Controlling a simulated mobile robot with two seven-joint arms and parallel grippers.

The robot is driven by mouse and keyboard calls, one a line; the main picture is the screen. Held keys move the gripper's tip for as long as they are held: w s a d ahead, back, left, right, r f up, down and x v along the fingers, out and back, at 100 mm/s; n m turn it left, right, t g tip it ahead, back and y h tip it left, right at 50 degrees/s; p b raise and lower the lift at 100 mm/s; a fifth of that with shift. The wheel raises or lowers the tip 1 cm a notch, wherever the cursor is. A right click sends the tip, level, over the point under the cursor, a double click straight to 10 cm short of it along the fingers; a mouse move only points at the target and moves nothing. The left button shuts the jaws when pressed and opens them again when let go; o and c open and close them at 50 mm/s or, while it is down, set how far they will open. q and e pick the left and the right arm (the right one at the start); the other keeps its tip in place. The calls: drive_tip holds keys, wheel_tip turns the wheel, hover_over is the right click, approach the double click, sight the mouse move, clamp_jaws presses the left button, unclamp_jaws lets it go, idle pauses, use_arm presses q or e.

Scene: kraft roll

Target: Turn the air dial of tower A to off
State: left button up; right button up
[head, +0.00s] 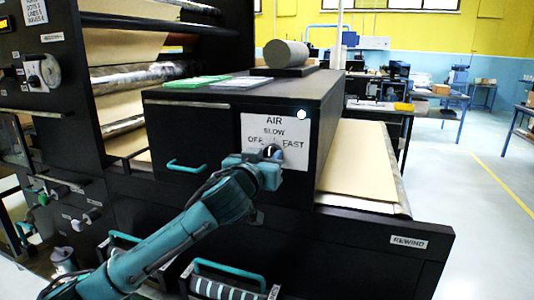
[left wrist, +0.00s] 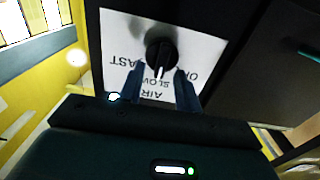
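The air dial (left wrist: 160,48) is a round black knob on a white label plate (head: 300,130) marked AIR, OFF, SLOW and FAST. The plate is on the front of the black cabinet. In the left wrist view the lettering is upside down, and the dial's white pointer is towards SLOW. My left gripper (head: 272,155) is at the plate and partly hides the dial in the head view. In the left wrist view its two fingers (left wrist: 159,78) are apart, one on each side of the dial; whether they touch it cannot be told. My right gripper is not in view.
The cabinet has a teal handle (head: 187,166) left of the plate. A grey roll (head: 286,54) and a green pad (head: 196,82) lie on its top. A kraft paper web (head: 362,165) runs down at the right, above a REWIND sign (head: 409,242). Open floor lies at far right.

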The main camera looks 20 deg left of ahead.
use_arm(q)
drive_tip(key=shift+w, duration=0.5)
clamp_jaws()
